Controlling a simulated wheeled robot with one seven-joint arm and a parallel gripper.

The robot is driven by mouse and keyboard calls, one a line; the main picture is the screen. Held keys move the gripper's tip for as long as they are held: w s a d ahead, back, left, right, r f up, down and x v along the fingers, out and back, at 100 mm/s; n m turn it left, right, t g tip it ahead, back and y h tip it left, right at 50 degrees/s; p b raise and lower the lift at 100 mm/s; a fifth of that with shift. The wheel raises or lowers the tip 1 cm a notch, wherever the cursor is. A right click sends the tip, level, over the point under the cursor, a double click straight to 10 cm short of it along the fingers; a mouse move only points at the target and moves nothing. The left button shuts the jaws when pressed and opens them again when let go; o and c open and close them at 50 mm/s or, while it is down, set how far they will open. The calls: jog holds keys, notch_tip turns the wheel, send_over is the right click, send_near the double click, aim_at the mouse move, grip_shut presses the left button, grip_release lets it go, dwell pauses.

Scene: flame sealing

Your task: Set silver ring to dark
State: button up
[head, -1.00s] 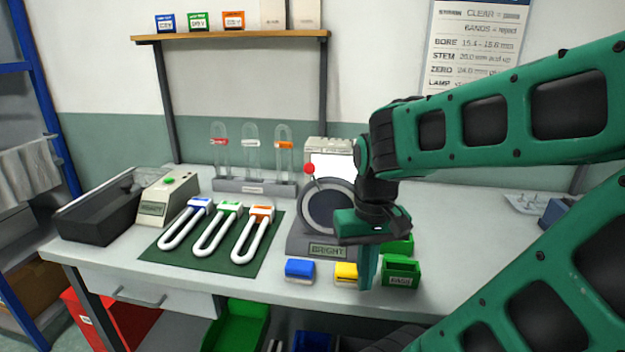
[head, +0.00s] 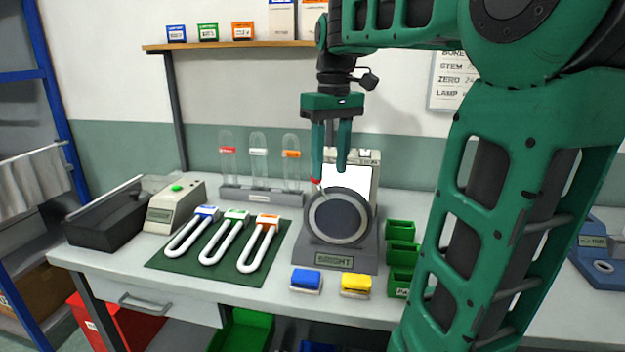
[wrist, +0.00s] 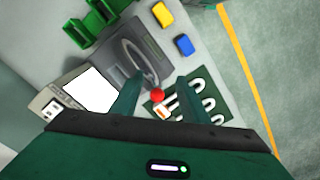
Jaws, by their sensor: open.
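A silver ring (head: 369,223) surrounds a dark disc on a grey stand whose label plate (head: 333,260) reads BRIGHT. A short lever with a red knob (head: 315,182) sticks out at the ring's upper left. My gripper (head: 330,172) is open, pointing down over the top left of the ring, with its left finger overlapping the knob in the head view. In the wrist view the red knob (wrist: 158,95) shows in the gap between the fingertips (wrist: 156,96). I cannot tell whether a finger touches it. The ring (wrist: 133,50) lies beyond, seen edge-on.
A lit white panel (head: 362,180) stands behind the ring. Blue (head: 306,280) and yellow (head: 356,284) blocks sit in front, green bins (head: 401,253) to the right. A green mat (head: 163,263) with bent white tubes lies left; a rack of upright tubes (head: 262,196) stands behind.

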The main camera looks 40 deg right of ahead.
jog(key=w+r+n, duration=0.1)
jog(key=w+r, duration=0.1)
jog(key=w+r+n, duration=0.1)
jog(key=w+r, duration=0.2)
jog(key=shift+d+r, duration=0.15)
jog(key=shift+s+f, duration=0.1)
jog(key=shift+f, duration=5.3)
grip_shut()
